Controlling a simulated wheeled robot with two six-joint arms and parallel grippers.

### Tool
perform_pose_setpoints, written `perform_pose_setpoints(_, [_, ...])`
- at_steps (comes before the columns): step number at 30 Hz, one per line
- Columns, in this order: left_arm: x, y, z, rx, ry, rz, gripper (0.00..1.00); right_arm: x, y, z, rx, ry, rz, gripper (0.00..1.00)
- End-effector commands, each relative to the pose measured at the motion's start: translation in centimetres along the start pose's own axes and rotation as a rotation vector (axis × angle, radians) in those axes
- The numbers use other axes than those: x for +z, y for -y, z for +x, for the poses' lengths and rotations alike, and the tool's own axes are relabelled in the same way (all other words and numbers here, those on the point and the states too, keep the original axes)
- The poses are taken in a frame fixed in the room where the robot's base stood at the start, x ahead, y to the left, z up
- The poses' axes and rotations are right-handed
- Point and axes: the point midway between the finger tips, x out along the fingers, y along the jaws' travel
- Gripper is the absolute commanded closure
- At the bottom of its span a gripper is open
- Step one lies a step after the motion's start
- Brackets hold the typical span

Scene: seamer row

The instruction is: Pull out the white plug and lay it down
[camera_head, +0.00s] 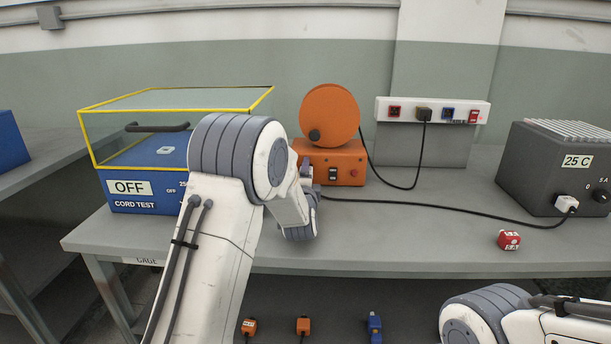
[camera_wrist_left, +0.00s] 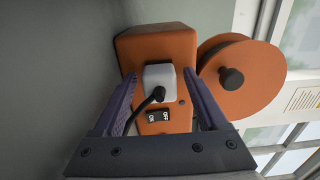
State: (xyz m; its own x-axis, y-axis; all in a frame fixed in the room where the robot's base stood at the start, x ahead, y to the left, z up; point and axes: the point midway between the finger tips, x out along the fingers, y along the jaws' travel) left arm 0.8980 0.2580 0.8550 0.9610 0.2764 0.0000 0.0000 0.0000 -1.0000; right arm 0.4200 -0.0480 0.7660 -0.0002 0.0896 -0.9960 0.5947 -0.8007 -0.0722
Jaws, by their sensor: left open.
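A white plug (camera_wrist_left: 158,78) sits in the front face of the orange box, with a black cord leaving it, in the left wrist view. My left gripper (camera_wrist_left: 157,92) is open, with one finger on each side of the plug; I cannot tell whether either touches it. In the head view my left arm hides this plug. The orange machine (camera_head: 345,164) carries an orange disc (camera_head: 329,113) on top. Another white plug (camera_head: 566,203) is in the front of the grey 25 C box (camera_head: 543,176). My right gripper is out of view.
A black cord (camera_head: 440,208) crosses the bench. A blue tester with a yellow-framed cage (camera_head: 140,190) reads OFF. The front middle bench is clear.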

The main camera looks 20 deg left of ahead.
Motion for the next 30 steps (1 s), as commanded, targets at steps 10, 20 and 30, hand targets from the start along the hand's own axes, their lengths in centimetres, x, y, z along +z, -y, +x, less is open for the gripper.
perform_pose_setpoints(10, [0.00, -0.02, 0.00, 0.000, 0.000, 0.000, 0.25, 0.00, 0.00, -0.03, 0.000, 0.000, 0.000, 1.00])
perform_pose_setpoints(20, [0.00, -0.02, 0.00, 0.000, 0.000, 0.000, 1.00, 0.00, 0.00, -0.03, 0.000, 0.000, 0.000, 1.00])
perform_pose_setpoints(30, [-0.03, -0.04, -0.95, 0.001, -0.001, 0.000, 1.00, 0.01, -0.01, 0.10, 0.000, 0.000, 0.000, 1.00])
